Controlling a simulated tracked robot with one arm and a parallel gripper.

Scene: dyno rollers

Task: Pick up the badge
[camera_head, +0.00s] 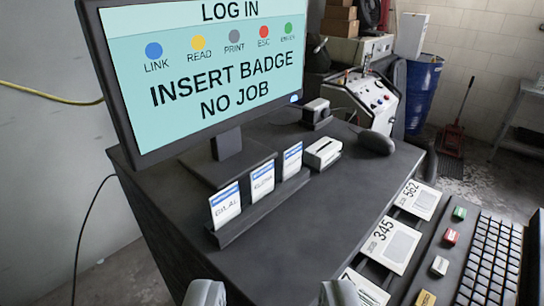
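Three white badges with blue top bands stand upright in a dark rack (262,207) on the dark desk. The near badge (225,206) seems to read BILAL, the middle badge (262,181) seems to read ELENA, and the far badge (292,160) has a name too small to read. My gripper (272,294) shows at the bottom edge as two grey fingertips set wide apart. It is open, with nothing seen between the tips, nearer to the camera than the rack and apart from the badges. The rest of the fingers is out of frame.
A monitor (205,65) reading INSERT BADGE NO JOB stands behind the rack. A small white device (322,152), a dark rounded object (376,142), numbered cards (390,245) and a keyboard (490,262) are to the right. The desk before the rack is clear.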

